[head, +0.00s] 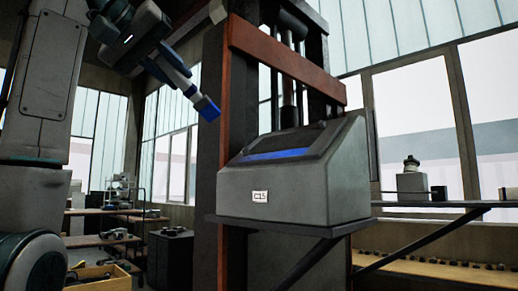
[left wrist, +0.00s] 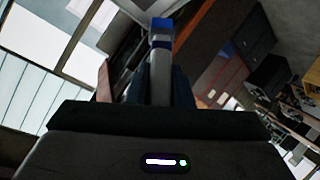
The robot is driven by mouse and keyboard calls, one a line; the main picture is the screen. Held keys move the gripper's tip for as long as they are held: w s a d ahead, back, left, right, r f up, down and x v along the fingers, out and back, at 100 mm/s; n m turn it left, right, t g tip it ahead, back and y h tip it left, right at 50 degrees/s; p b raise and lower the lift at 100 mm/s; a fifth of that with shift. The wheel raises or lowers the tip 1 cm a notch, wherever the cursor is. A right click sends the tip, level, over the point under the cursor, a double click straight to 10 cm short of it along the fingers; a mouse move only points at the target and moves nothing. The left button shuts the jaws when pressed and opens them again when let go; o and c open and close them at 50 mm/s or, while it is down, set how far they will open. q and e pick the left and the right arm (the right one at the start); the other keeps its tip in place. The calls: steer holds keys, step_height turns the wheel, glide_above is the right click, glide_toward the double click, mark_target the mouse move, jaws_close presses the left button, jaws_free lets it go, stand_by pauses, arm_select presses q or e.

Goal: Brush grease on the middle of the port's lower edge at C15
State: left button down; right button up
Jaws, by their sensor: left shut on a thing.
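The C15 unit is a grey block (head: 290,192) with a sloped face and a white C15 label (head: 260,196). Its sloped face has a dark port (head: 290,138) with a blue strip (head: 272,155) along the lower edge. My left gripper (head: 168,62) is up at the left, shut on a brush (head: 188,88) with a pale handle and a blue end. The brush points down to the right, and its end is apart from the block, above and left of it. The left wrist view also shows the brush (left wrist: 161,62). My right gripper is out of view.
The block stands on a dark shelf (head: 285,226) in front of a press frame with a rust-red post (head: 218,160) and crossbeam (head: 285,62). A side shelf (head: 440,204) runs right. A yellow crate (head: 98,278) sits low left. Open air lies between brush and block.

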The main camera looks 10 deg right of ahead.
mark_target(203, 105)
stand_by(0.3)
